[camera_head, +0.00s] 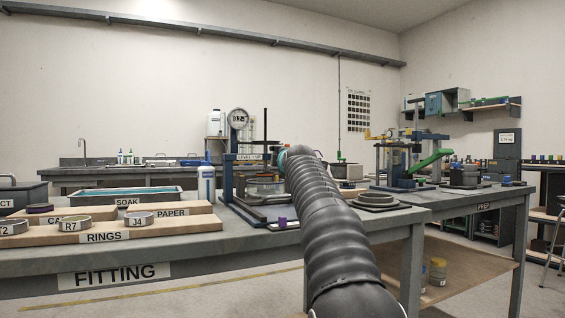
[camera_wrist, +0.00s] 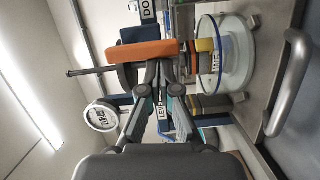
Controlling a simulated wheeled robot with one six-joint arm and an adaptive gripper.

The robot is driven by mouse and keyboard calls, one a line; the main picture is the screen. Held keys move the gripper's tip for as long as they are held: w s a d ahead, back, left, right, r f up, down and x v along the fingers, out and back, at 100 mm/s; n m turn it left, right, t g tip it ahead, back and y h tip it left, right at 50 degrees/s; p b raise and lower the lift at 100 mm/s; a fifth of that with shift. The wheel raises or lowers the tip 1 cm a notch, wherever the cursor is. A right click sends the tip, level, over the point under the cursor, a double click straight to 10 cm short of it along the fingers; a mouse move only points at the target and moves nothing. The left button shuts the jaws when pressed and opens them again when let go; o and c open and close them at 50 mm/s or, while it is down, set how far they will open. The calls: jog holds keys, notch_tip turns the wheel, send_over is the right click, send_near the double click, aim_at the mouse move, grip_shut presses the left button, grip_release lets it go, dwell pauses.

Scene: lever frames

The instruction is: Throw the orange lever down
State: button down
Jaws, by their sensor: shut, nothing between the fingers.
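The orange lever (camera_wrist: 148,52) shows in the wrist view, just beyond my fingertips, on a dark blue frame. My gripper (camera_wrist: 158,68) is shut and empty, its tips close to the lever's lower edge in the picture. I cannot tell whether they touch. The wrist view is turned sideways, with the ceiling light at its left. In the head view, the blue frame (camera_head: 228,168) stands on the FITTING bench, partly behind my black arm. The orange lever cannot be made out there, and my gripper is hidden.
A round dial (camera_head: 238,118) tops the frame, and shows at left in the wrist view (camera_wrist: 102,116). A clear round vessel (camera_wrist: 222,60) is right of the lever there. A wooden RINGS tray (camera_head: 110,232) lies left on the bench. A green lever (camera_head: 430,160) stands on the PREP bench.

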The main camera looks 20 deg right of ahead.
jog(key=s+a+b, duration=0.1)
jog(key=s+a, duration=0.5)
jog(key=s, duration=0.4)
dwell(0.3)
dwell(0.4)
